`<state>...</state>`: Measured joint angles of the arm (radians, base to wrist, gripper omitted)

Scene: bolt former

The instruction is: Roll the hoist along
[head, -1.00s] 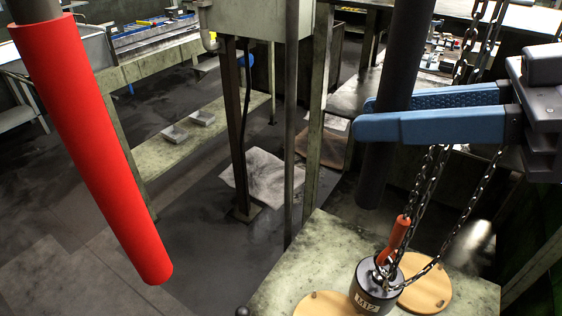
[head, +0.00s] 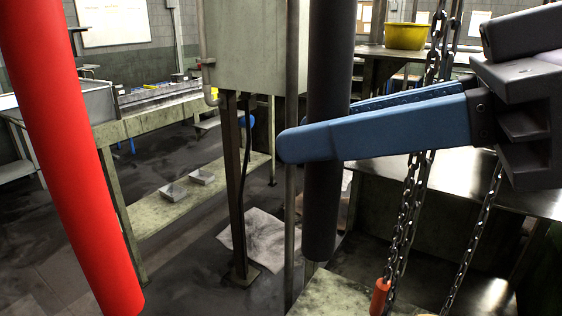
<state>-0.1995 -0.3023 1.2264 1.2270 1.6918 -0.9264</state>
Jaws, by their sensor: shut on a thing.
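My gripper (head: 322,130) has blue fingers and comes in from the right. It is shut on a dark upright bar (head: 328,60), one finger in front of it and one behind. The bar's lower end hangs free above a pale worn surface. Hoist chains (head: 408,215) hang right of the bar, running behind my gripper. An orange-red piece (head: 380,296) hangs low on them. A thick red bar (head: 68,160) hangs at the left, leaning slightly. The top of the hoist is out of view, and I cannot tell how the bars join it.
A grey-green cabinet (head: 250,45) on posts stands behind the bar. A long bench (head: 150,120) runs along the left, with two small trays on its lower shelf (head: 205,195). A yellow bowl (head: 405,36) stands at the back right. The dark floor (head: 180,255) is open at left.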

